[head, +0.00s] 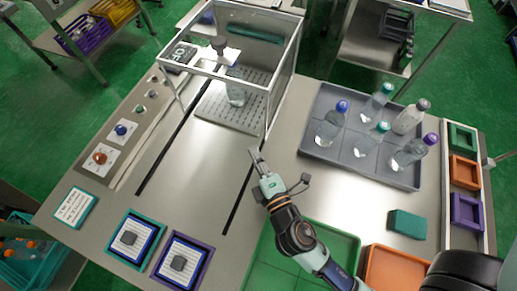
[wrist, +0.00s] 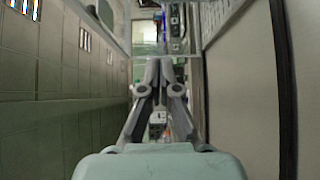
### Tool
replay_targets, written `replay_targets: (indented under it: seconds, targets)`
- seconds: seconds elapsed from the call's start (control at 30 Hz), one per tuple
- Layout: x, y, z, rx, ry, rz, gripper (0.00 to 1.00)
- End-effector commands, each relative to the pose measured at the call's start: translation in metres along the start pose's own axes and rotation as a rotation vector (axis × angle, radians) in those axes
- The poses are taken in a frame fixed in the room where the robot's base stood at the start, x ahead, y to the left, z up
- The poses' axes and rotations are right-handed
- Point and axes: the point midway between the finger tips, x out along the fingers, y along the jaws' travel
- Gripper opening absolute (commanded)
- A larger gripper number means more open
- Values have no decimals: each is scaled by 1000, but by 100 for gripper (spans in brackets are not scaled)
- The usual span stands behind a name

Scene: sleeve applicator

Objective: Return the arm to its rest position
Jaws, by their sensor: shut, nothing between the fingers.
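My gripper (head: 256,156) is shut and empty. In the head view it is above the metal table, near the open front right corner of the clear-walled applicator box (head: 262,62). In the wrist view its two fingers (wrist: 160,70) meet at the tips with nothing between them. My arm reaches in from the lower right of the head view. A clear bottle (head: 236,93) stands inside the box on a slotted plate (head: 215,112), apart from my gripper.
A grey tray (head: 345,165) with several capped bottles stands to the right. A green tray (head: 335,240) lies under my arm, beside an orange tray (head: 395,268) and a green block (head: 406,223). Knobs (head: 122,130) line the left panel. Two framed pads (head: 135,238) sit front left.

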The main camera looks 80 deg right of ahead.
Motion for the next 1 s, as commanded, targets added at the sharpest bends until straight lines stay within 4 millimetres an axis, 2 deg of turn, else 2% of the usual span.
replay_targets:
  seconds: [0.1,0.2,0.7,0.77,1.0]
  targets:
    - [-18,-2,-1,-1,4,-1,0]
    - [-25,0,-1,0,2,1,0]
    - [-26,2,0,1,1,1,0]
    - [-26,10,0,1,1,1,0]
    - [-26,74,0,1,1,1,0]
